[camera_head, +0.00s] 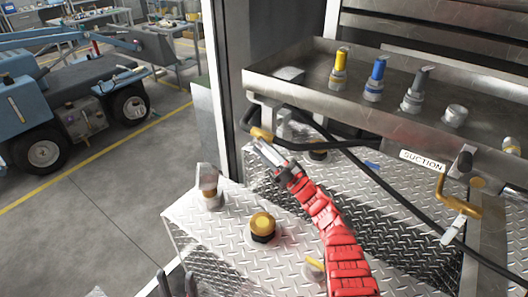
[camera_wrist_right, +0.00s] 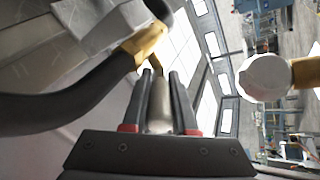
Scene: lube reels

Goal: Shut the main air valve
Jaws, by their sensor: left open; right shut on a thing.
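The main air valve appears to be the brass fitting (camera_head: 262,134) on a black hose, below the left end of the steel tray. The right wrist view shows its brass body (camera_wrist_right: 140,47) close up, with a lever handle (camera_wrist_right: 160,100) reaching down between my fingers. My right gripper (camera_head: 267,152), at the end of the red arm, is shut on that lever; the right wrist view shows its dark fingers (camera_wrist_right: 160,95) on both sides. The lever's exact angle is hard to tell. My left gripper (camera_head: 177,284) is open and empty at the bottom edge, partly cut off.
The steel tray (camera_head: 310,90) holds yellow, blue and grey nozzles. A brass-capped fitting (camera_head: 262,226) and a metal fitting (camera_head: 209,188) stand on the diamond plate. Open floor lies left.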

